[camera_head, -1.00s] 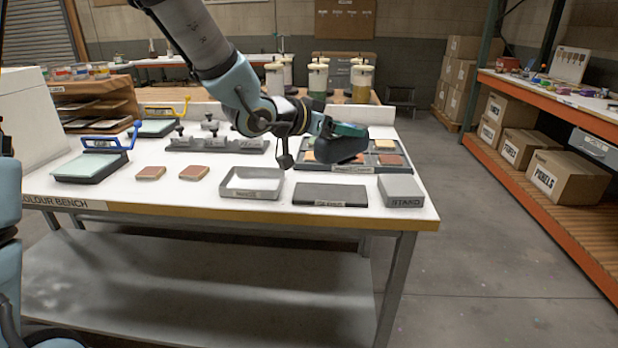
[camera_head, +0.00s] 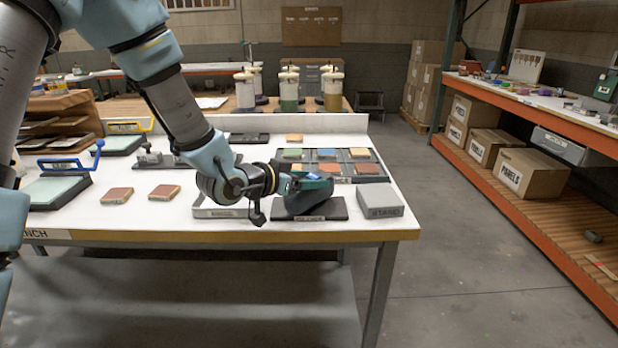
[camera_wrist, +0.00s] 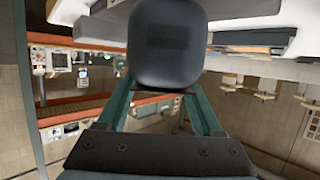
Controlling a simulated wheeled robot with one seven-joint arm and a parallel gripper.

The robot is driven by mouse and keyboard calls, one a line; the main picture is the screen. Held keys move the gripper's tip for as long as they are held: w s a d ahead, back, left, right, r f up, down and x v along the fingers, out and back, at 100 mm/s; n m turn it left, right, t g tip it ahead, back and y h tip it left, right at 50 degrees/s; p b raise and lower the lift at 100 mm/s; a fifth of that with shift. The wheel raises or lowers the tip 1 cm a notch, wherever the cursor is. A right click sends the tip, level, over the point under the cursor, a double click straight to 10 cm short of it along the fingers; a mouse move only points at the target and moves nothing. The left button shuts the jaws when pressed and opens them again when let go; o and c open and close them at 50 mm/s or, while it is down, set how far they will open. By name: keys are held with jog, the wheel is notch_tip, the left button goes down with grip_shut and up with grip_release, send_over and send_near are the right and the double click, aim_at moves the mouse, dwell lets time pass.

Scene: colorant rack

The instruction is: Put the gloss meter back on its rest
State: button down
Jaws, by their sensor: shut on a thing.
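The gloss meter (camera_head: 312,198) is a dark grey, rounded block. My gripper (camera_head: 308,182), with green fingers, is shut on it near the front right of the bench. In the wrist view the gloss meter (camera_wrist: 168,45) fills the upper middle, between the fingers. A flat dark plate (camera_head: 338,212) with a white label on its front edge lies directly under the meter; it looks like the rest. The meter overlaps the plate in the head view, and I cannot tell whether they touch. My wrist and the meter hide part of the plate.
A grey block marked STAND (camera_head: 380,201) sits close right of the plate. A shallow grey tray (camera_head: 215,209) is at its left, partly behind my wrist. A dark tray of colour tiles (camera_head: 333,156) lies behind. Two reddish tiles (camera_head: 117,195) lie left, with clear bench around them.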

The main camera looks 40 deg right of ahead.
jog(key=shift+f, duration=0.15)
jog(key=shift+c, duration=0.2)
grip_release()
